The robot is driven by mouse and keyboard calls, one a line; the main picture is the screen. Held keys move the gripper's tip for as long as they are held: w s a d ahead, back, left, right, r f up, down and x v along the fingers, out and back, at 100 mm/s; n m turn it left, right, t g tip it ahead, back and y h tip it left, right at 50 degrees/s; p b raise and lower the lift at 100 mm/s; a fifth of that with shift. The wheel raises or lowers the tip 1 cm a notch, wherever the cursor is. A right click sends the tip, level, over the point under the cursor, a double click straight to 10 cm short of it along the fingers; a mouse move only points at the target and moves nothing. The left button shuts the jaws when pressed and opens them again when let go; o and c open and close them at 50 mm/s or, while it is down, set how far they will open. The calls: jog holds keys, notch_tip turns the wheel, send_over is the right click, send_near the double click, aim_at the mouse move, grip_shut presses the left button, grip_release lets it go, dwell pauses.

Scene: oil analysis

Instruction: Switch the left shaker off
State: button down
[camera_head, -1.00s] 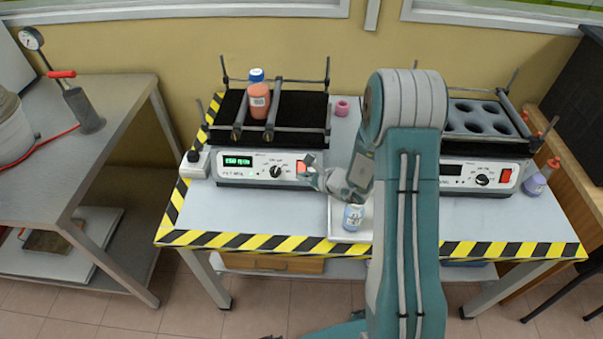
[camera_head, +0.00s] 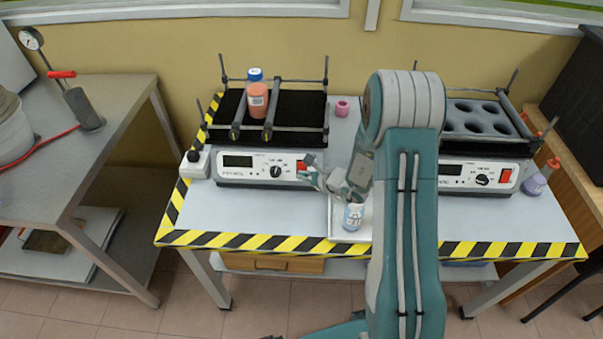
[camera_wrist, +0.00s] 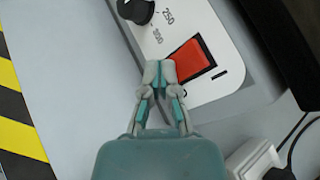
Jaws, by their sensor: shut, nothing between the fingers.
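The left shaker (camera_head: 230,178) stands on the table with its display (camera_head: 238,161) dark. Its black platform (camera_head: 301,108) holds an orange bottle with a blue cap (camera_head: 257,98) between two clamp bars. My gripper (camera_head: 306,165) is shut and empty at the right end of the shaker's front panel. In the wrist view, its fingertips (camera_wrist: 160,72) are at the edge of the red rocker switch (camera_wrist: 193,60); I cannot tell if they touch it. The dial (camera_wrist: 136,8) is partly cut off. In the head view, my gripper hides part of the switch.
The right shaker (camera_head: 463,182), partly behind my arm, has a dark display and a red switch (camera_head: 505,176). A power plug (camera_head: 194,157) sits left of the left shaker.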

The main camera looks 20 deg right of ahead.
jog(key=shift+s+a+r, duration=0.2)
jog(key=shift+s+r, duration=0.25)
jog(key=shift+s, duration=0.1)
jog(key=s+r, duration=0.1)
jog(key=s, duration=0.1)
jog(key=s+a+r, duration=0.1)
jog(key=s, duration=0.1)
jog(key=shift+a+r, duration=0.15)
jog(key=shift+r, duration=0.25)
dwell(0.6)
